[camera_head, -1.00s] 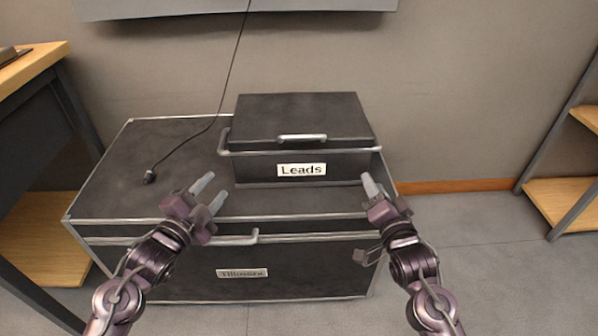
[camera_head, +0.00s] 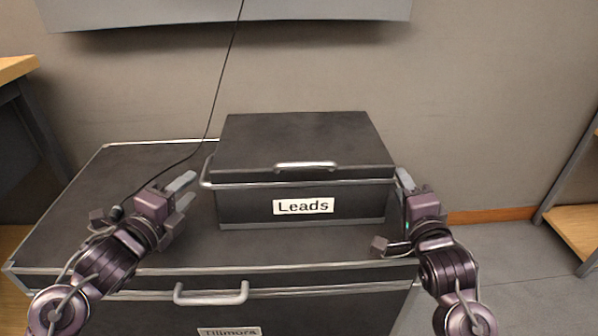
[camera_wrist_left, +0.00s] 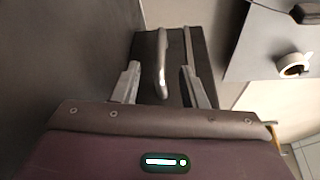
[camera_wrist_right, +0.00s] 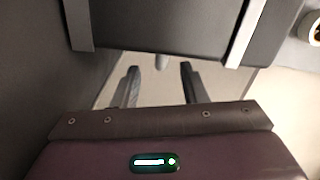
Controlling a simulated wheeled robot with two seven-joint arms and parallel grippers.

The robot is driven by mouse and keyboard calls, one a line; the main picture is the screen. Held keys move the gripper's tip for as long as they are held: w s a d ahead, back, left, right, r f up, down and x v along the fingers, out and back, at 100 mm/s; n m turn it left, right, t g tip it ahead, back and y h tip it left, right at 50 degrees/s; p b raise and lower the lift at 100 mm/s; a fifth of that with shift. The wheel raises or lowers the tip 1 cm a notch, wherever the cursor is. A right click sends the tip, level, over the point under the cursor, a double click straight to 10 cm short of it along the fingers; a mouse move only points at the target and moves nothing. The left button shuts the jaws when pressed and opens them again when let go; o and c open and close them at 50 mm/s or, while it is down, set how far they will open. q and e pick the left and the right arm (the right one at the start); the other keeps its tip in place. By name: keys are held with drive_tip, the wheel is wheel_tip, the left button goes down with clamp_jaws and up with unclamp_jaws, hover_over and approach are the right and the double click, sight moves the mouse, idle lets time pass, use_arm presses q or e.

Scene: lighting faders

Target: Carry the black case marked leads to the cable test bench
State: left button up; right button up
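The black case marked Leads (camera_head: 308,140) sits upright on the right part of a larger black trunk (camera_head: 110,180). It has a front handle (camera_head: 305,166) and a silver handle at its left side (camera_head: 204,172). My left gripper (camera_head: 186,192) is open and empty, just left of the case. In the left wrist view a silver handle (camera_wrist_left: 161,62) shows between its fingers, apart from them. My right gripper (camera_head: 404,182) is close to the case's right side. The right wrist view shows its fingers apart, with a handle end (camera_wrist_right: 162,62) beyond them. No cable test bench can be identified.
A wood-topped table (camera_head: 16,68) stands at left, a shelf (camera_head: 580,225) at right. A grey panel (camera_head: 230,12) is above. A tape roll (camera_wrist_left: 293,65) lies on a grey surface.

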sight(204, 170)
use_arm(q)
drive_tip(key=shift+w, duration=0.15)
use_arm(e)
drive_tip(key=shift+w, duration=0.15)
